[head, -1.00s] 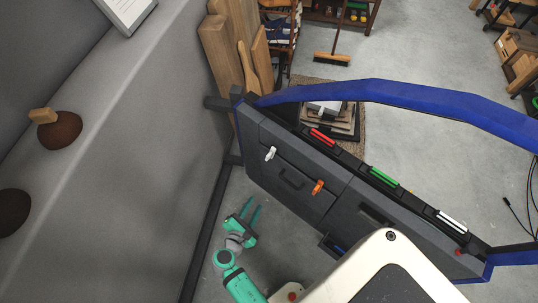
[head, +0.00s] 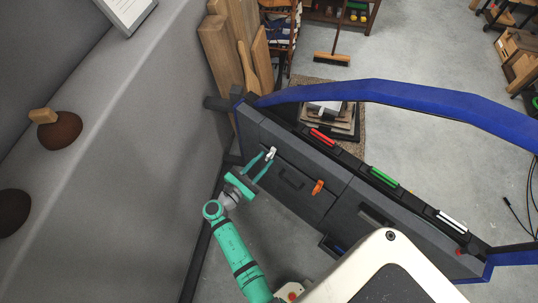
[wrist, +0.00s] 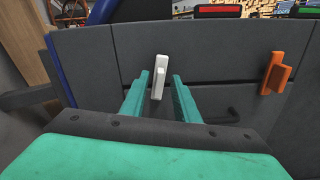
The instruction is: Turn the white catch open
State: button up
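In the wrist view the white catch (wrist: 159,77) stands nearly upright, tilted slightly. My gripper (head: 263,163) is at the door with its two green fingers open. In the wrist view my gripper (wrist: 163,85) has one finger on each side of the catch, with a visible gap on the right. I cannot tell whether the left finger touches it. The catch's lower end is near the fingers.
An orange catch (head: 318,187) is to the right on the same panel, and it shows in the wrist view (wrist: 276,73). A dark handle (head: 291,179) lies between the catches. Red (head: 322,137), green (head: 384,177) and white (head: 452,221) bars line the door's top edge. A grey wall is at left.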

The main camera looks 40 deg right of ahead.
aim_at(267, 157)
jog(key=shift+x, duration=1.9)
jog(key=shift+c, duration=0.3)
grip_shut()
